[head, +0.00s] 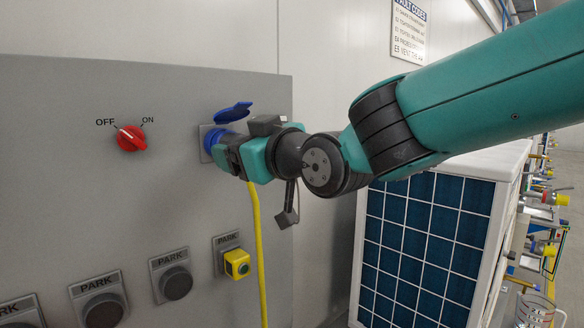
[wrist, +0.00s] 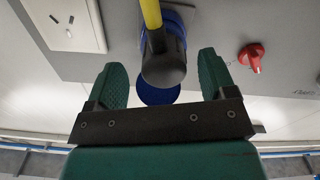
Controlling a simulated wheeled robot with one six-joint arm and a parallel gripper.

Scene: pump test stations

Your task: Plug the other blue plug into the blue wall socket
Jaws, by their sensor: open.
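The blue wall socket (head: 212,138) is on the grey panel, with its blue lid (head: 233,112) raised. In the wrist view the lid (wrist: 158,94) shows below the plug. A plug with a dark grey back end (wrist: 164,66) and a yellow cable (wrist: 152,14) is at the socket, between my fingers. How deep it sits cannot be told. My gripper (head: 228,152) is open around the plug; in the wrist view (wrist: 160,66) gaps show on both sides. In the head view my gripper hides most of the plug, and its yellow cable (head: 257,240) hangs down.
A red OFF/ON knob (head: 131,138) is left of the socket. Below are several PARK holders, one with a yellow plug (head: 237,263), others with dark round fronts (head: 176,283). A white cabinet with a blue grid (head: 425,240) stands to the right. The wrist view shows a white outlet (wrist: 72,24).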

